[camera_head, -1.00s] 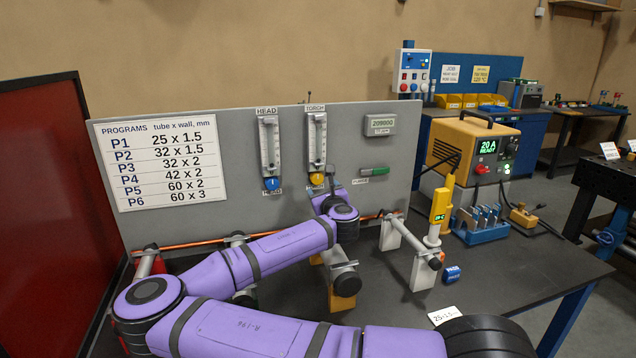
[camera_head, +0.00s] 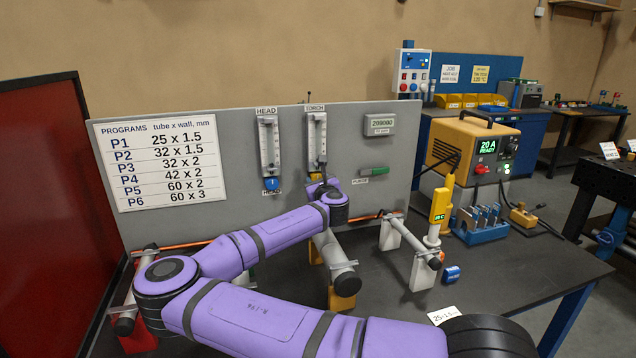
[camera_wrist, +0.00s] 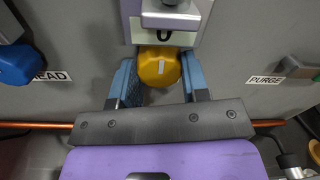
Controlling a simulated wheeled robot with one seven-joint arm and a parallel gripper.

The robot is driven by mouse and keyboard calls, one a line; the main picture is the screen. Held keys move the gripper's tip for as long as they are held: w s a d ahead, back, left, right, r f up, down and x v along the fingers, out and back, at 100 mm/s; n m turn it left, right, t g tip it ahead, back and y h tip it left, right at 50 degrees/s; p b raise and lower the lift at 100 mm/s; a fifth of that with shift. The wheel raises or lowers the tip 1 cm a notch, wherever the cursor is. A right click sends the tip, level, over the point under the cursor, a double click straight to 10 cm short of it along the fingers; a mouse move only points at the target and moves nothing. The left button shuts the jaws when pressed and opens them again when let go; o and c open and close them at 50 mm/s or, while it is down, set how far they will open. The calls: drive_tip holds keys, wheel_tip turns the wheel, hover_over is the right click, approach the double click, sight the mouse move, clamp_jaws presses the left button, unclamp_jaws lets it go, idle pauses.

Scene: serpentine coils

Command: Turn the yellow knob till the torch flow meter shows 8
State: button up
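The yellow knob (camera_wrist: 158,66) sits below the torch flow meter on the grey panel, its white mark close to vertical. In the wrist view, my gripper (camera_wrist: 159,72) has its two blue fingers on either side of the knob. They look open, with at most a thin gap at each side; contact cannot be made out. The torch flow meter (camera_head: 316,140) is the right one of two clear tubes; its reading is too small to tell. Its lower end (camera_wrist: 170,16) shows above the knob in the wrist view. In the head view, my gripper largely hides the knob.
The head flow meter (camera_head: 269,145) with its blue knob (camera_wrist: 18,64) is to the left. The green purge switch (camera_head: 374,171) is to the right. A copper tube (camera_wrist: 262,122) runs below the knob on clamped stands. A yellow torch (camera_head: 440,205) stands at the right.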

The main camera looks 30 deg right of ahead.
drive_tip(key=shift+c, duration=1.1)
drive_tip(key=shift+a+m, duration=0.1)
drive_tip(key=shift+m, duration=2.3)
drive_tip(key=o, duration=0.9)
drive_tip(key=shift+s, duration=0.1)
drive_tip(key=v, duration=1)
drive_tip(key=shift+s+a+r, duration=0.1)
drive_tip(key=shift+s+a, duration=0.05)
drive_tip(key=shift+s, duration=0.15)
